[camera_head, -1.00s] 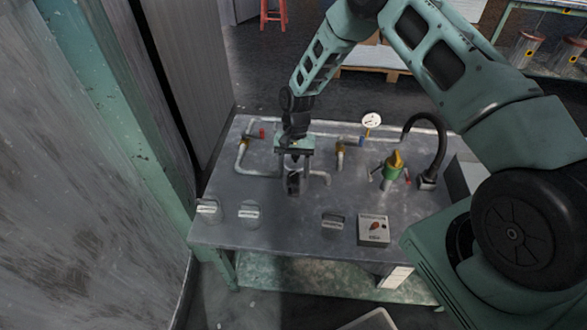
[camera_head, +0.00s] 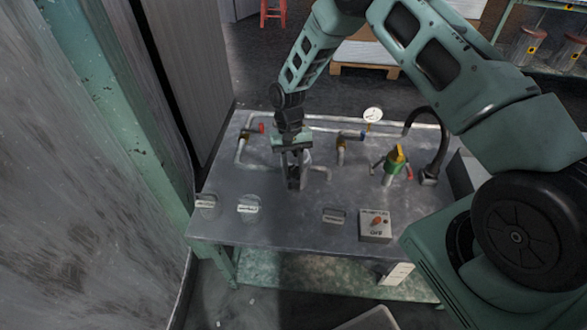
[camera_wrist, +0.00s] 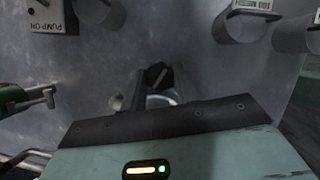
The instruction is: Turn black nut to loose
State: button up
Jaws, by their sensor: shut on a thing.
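My gripper (camera_head: 294,184) points down over the middle of the bench, at the near end of a short grey pipe. Its dark fingers are shut on the black nut, which is mostly hidden between them and hard to tell from them. In the wrist view, the gripper (camera_wrist: 146,88) shows its dark fingers close together beside a pale rounded metal part (camera_wrist: 160,100). I cannot tell how far the nut is turned.
A grey metal bench (camera_head: 285,222) carries pipes and a gauge (camera_head: 373,114). A green and yellow valve (camera_head: 393,165) and a black curved hose (camera_head: 437,135) stand at the right. A switch box (camera_head: 375,226) and labelled round parts line the front.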

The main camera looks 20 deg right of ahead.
jog(key=shift+n, duration=0.6)
jog(key=o, duration=1)
